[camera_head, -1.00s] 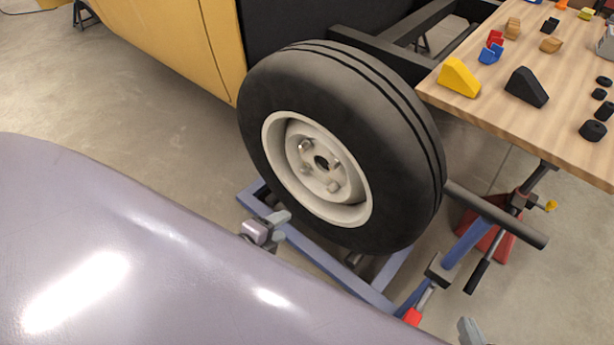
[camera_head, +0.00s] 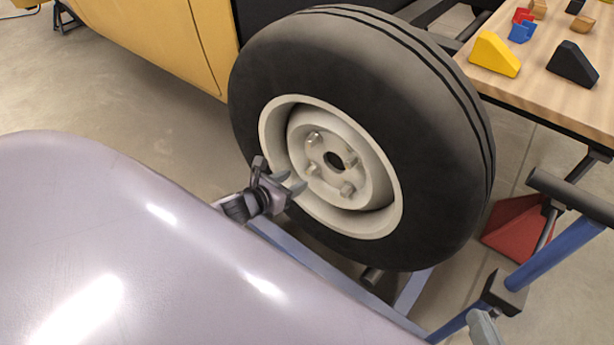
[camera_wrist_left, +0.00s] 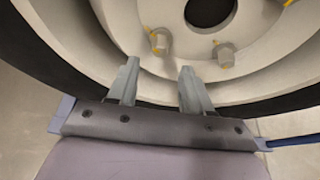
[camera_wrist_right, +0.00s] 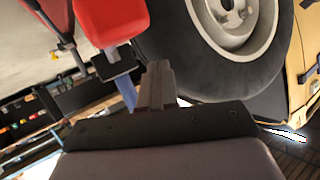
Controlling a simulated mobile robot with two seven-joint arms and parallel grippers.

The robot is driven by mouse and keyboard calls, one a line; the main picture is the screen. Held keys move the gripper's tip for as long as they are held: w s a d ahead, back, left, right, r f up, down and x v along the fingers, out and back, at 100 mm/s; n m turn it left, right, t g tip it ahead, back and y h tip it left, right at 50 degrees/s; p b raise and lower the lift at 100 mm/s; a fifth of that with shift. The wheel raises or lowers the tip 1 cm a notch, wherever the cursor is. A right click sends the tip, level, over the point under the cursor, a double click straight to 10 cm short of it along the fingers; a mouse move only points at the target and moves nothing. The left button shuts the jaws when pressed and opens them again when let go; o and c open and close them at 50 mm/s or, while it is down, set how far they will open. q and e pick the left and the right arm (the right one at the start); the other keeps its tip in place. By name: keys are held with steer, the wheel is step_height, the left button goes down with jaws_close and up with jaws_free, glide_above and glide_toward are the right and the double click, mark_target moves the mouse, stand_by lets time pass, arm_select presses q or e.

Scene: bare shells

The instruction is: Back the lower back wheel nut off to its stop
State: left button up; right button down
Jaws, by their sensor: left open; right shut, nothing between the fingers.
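The wheel (camera_head: 440,150) has a black tyre and a pale rim, with several nuts around a dark hub hole. Its two lower nuts are a left one (camera_head: 312,168) and a right one (camera_head: 347,189); I cannot tell which counts as the back one. In the left wrist view two nuts, one left (camera_wrist_left: 160,42) and one right (camera_wrist_left: 226,54), stand beyond the fingertips. My left gripper (camera_head: 292,183) is open and empty at the rim's lower left, apart from the nuts. My right gripper (camera_head: 484,328) is shut and empty, low and right of the wheel; its closed fingers show in the right wrist view (camera_wrist_right: 156,85).
A blue stand (camera_head: 300,262) is below the wheel. A red jack stand (camera_head: 515,228) and a dark bar (camera_head: 570,195) are at right. A wooden table (camera_head: 540,95) with yellow and black wedges is at upper right. A yellow body panel (camera_head: 150,45) is behind the wheel.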

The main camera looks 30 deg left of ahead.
mark_target(309, 173)
arm_select(q)
steer(key=b+x, duration=0.2)
steer(key=x, duration=0.3)
steer(key=shift+w+f, duration=0.1)
steer(key=shift+f, duration=0.05)
steer(key=shift+w+f+b, duration=0.15)
steer(key=shift+w+b, duration=0.2)
steer(key=shift+w, duration=0.2)
arm_select(e)
steer(key=shift+w+a+f+y, duration=0.15)
steer(key=shift+a+y, duration=0.2)
steer(key=shift+a, duration=0.15)
steer(key=shift+w+a+f+y, duration=0.1)
steer(key=shift+a+y, duration=0.25)
steer(key=shift+a, duration=0.1)
arm_select(q)
jaws_close()
